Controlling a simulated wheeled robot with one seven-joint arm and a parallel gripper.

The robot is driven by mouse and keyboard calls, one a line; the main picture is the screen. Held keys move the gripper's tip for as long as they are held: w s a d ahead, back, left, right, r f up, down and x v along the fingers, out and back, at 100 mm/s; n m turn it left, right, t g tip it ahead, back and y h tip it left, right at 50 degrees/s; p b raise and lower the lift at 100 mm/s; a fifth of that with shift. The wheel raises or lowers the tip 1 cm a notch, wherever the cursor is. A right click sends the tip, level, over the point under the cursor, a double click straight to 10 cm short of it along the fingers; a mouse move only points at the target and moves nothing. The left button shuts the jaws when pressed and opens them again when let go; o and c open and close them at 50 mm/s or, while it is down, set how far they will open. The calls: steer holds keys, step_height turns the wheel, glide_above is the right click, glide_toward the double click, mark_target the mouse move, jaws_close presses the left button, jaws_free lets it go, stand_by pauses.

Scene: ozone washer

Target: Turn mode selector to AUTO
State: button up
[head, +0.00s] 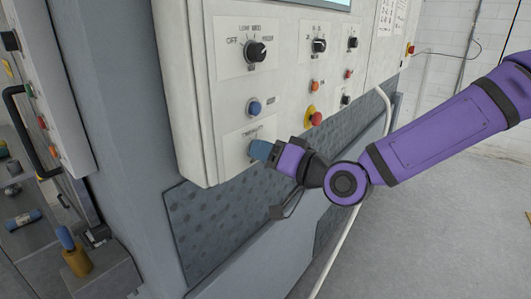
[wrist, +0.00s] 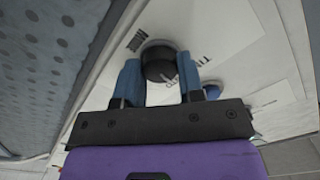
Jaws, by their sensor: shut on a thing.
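My gripper (head: 259,150) is at the lowest left control of the white control panel (head: 205,125). In the wrist view, its two blue fingers (wrist: 160,78) are on either side of a round black selector knob (wrist: 158,60), shut on it. The knob sits on a white label plate, whose printing is partly covered and too blurred to read for certain. In the head view the fingers hide this knob, so its pointer direction cannot be told.
Above are a blue button (head: 254,107) and a large black OFF/LOW/MED/HIGH-style dial (head: 257,51). To the right are another black dial (head: 319,46) and a red button on yellow (head: 314,117). A grey dimpled panel (head: 215,225) lies below. The floor at right is clear.

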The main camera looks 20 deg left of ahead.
steer(key=shift+m, duration=0.7)
steer(key=o, duration=0.9)
steer(key=shift+v, duration=5.45)
steer(key=shift+f, duration=0.15)
